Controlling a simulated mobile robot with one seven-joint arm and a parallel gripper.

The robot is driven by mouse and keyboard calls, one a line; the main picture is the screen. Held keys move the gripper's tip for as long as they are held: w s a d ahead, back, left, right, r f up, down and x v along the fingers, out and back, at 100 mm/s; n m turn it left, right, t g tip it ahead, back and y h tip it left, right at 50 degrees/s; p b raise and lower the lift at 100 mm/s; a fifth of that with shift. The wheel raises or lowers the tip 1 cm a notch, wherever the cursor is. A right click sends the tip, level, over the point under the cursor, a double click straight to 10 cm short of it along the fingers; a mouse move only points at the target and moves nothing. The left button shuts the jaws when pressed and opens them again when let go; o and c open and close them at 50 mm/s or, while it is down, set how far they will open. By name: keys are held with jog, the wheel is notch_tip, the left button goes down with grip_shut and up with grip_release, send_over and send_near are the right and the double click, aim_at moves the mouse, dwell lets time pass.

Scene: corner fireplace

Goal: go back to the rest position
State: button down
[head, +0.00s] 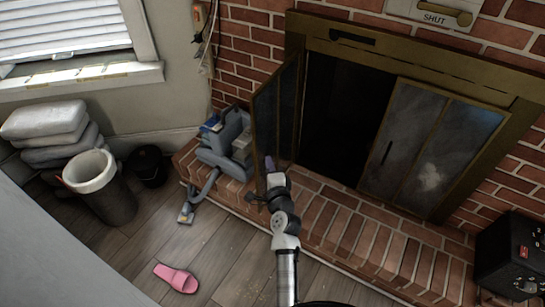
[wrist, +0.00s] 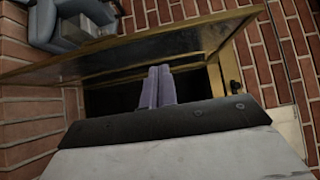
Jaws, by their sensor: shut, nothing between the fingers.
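My gripper (head: 270,164) is in front of the fireplace, beside the open left glass door (head: 277,108). In the wrist view its two purple-grey fingers (wrist: 158,87) lie together, shut and empty, in front of the brass-edged door (wrist: 130,52). I cannot tell whether the fingertips touch the door. In the head view my arm reaches up from the bottom edge over the brick hearth.
The right glass doors (head: 432,148) are closed across part of the dark fireplace opening (head: 345,115). A grey-blue vacuum cleaner (head: 229,140) stands on the hearth (head: 330,215) at left. A pink slipper (head: 176,278) lies on the floor; a black box (head: 510,255) is at right.

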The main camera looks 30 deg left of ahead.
jog(key=shift+s+d, duration=0.25)
jog(key=shift+s, duration=0.65)
jog(key=shift+s+d, duration=0.25)
jog(key=shift+s, duration=0.65)
jog(key=shift+s+d, duration=0.25)
jog(key=shift+s, duration=0.65)
